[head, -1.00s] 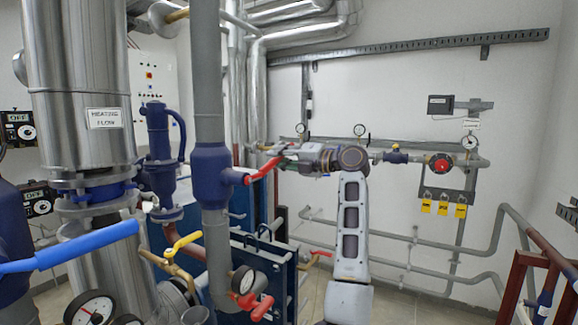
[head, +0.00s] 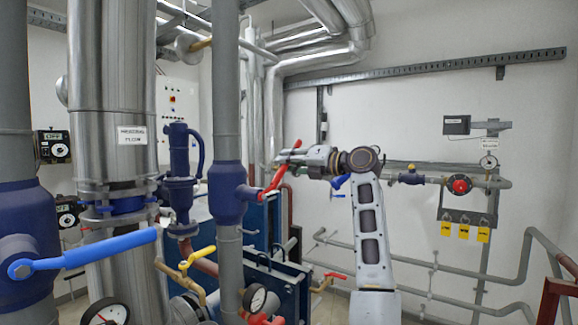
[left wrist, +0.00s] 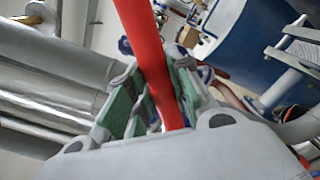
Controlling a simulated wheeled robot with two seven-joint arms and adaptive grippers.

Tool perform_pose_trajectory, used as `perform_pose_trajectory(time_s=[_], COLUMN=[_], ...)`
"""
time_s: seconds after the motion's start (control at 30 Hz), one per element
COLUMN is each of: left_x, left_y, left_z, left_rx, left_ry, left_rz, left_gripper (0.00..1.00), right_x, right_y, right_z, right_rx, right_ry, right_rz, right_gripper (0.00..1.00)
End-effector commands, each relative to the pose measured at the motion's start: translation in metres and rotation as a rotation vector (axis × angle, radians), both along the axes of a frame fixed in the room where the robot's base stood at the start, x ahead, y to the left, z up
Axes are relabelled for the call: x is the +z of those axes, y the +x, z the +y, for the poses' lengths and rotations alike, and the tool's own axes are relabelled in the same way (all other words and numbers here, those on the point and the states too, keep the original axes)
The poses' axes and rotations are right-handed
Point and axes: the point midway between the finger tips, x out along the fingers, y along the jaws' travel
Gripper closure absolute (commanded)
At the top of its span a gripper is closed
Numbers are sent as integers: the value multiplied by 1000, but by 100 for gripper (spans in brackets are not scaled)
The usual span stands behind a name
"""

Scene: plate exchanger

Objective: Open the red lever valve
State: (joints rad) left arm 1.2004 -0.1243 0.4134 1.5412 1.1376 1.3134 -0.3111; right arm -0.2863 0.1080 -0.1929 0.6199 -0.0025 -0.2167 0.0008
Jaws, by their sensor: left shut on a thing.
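The red lever (head: 274,180) juts from the blue valve body (head: 228,192) on the vertical grey pipe in the head view. It slants up and to the right from the body. My left gripper (head: 286,160) reaches in from the right and is shut on the lever near its upper end. In the left wrist view the red lever (left wrist: 150,62) runs between the green-padded fingers of my left gripper (left wrist: 152,95). The lever's hub lies outside the wrist view. My right gripper is in neither view.
A blue lever (head: 95,250) sticks out at the left, near the front. Blue plate-exchanger frames (head: 275,280) stand behind. Grey pipes (head: 425,268) run along the right wall.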

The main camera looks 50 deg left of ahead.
Motion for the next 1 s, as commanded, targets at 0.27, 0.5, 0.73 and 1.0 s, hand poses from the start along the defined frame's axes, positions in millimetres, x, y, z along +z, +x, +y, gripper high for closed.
perform_pose_trajectory(time_s=[0.27, 0.5, 0.73, 1.0], left_x=[0, 0, 0, -1], left_y=[0, 0, 0, 4], left_z=[-1, 0, 0, -10], left_rx=[0, -1, -1, -3], left_ry=[0, -1, -1, -2], left_rz=[-1, 1, 2, 2], left_gripper=[78, 56, 56, 56], right_x=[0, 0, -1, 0], right_y=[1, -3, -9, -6], right_z=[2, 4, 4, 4], right_rx=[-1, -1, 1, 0], right_ry=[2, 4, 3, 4], right_rz=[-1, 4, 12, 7], right_gripper=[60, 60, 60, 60])
